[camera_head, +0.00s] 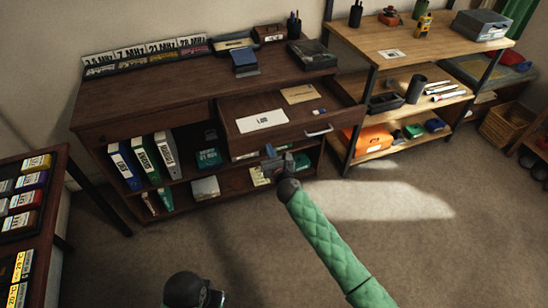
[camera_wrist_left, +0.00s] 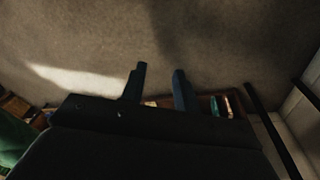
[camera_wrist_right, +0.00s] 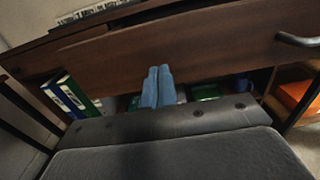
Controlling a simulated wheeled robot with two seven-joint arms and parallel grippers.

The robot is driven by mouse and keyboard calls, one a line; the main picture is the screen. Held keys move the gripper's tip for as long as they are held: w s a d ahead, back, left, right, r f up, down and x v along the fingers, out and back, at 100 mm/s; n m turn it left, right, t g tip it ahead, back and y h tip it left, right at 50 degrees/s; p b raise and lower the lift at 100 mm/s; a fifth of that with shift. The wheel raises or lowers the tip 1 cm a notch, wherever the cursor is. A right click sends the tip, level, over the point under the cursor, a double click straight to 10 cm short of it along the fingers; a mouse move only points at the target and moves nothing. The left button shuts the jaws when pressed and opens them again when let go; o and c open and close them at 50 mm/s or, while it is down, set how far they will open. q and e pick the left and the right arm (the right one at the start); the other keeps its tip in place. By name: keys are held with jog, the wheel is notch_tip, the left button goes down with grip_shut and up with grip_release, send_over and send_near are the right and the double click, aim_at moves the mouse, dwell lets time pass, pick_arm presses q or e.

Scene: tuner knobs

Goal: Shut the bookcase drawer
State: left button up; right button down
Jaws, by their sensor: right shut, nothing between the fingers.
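The bookcase drawer (camera_head: 340,119) is pulled out of the dark wooden bookcase (camera_head: 150,75), with papers lying inside it. Its metal handle (camera_head: 318,132) is on the right part of the front. The drawer front (camera_wrist_right: 215,42) and handle (camera_wrist_right: 297,40) also show in the right wrist view. My right gripper (camera_head: 269,152) is shut and empty, at the left part of the drawer front, left of the handle. I cannot tell whether its fingertips (camera_wrist_right: 158,84) touch the wood. My left gripper (camera_wrist_left: 158,85) has its fingers apart with nothing between them, over the floor away from the drawer.
Binders (camera_head: 145,160) and boxes fill the shelves under the drawer. A lighter wooden shelf unit (camera_head: 425,42) stands close on the right, with an orange box (camera_head: 373,139) low down. A dark rack table (camera_head: 45,215) is at the left. The carpet (camera_head: 400,240) in front is clear.

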pick_arm(q)
jog(key=shift+w+f, duration=0.2)
jog(key=shift+f, duration=0.5)
pick_arm(e)
jog(key=shift+w+a, duration=0.2)
jog(key=shift+w, duration=0.5)
